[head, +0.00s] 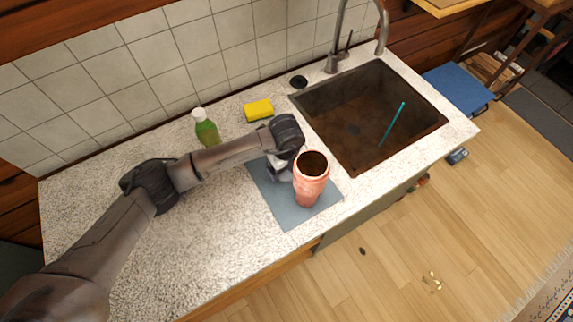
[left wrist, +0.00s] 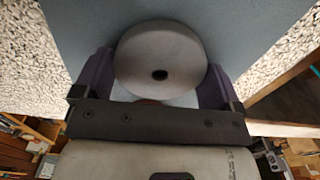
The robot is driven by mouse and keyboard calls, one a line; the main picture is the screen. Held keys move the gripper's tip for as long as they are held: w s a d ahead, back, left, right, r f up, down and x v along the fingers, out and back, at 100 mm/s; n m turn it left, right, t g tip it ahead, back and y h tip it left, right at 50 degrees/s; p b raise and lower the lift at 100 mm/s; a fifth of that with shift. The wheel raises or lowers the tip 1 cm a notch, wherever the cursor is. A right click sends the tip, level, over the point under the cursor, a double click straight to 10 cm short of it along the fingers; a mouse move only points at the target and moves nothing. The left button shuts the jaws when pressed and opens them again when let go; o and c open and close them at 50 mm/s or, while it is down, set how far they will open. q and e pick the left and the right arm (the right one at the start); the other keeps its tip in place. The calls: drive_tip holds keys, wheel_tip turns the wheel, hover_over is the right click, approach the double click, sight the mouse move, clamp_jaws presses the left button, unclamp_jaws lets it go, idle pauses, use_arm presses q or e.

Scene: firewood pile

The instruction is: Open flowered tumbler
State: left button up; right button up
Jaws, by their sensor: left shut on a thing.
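The flowered tumbler (head: 308,188), pinkish-red, stands upright on a blue-grey mat (head: 290,212) on the counter. Its top is uncovered and the dark inside shows. My left gripper (head: 281,167) is just left of the tumbler, low over the mat. In the left wrist view its purple fingers are shut on the sides of a round pale grey lid (left wrist: 160,45) with a dark hole in its middle. In the head view the lid is mostly hidden by the gripper. My right gripper is not in view.
A dark brown sink (head: 350,105) with a teal straw (head: 392,122) in it lies to the right, with a faucet (head: 338,62) behind. A yellow sponge (head: 258,110) and a green bottle (head: 206,130) stand near the wall. The speckled counter (head: 190,235) is clear at front left.

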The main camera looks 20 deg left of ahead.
use_arm(q)
drive_tip(key=shift+f, duration=0.15)
drive_tip(key=o, duration=0.7)
drive_tip(key=shift+r, duration=0.2)
wheel_tip(320, 180, up, 12)
drive_tip(key=shift+p, duration=0.3)
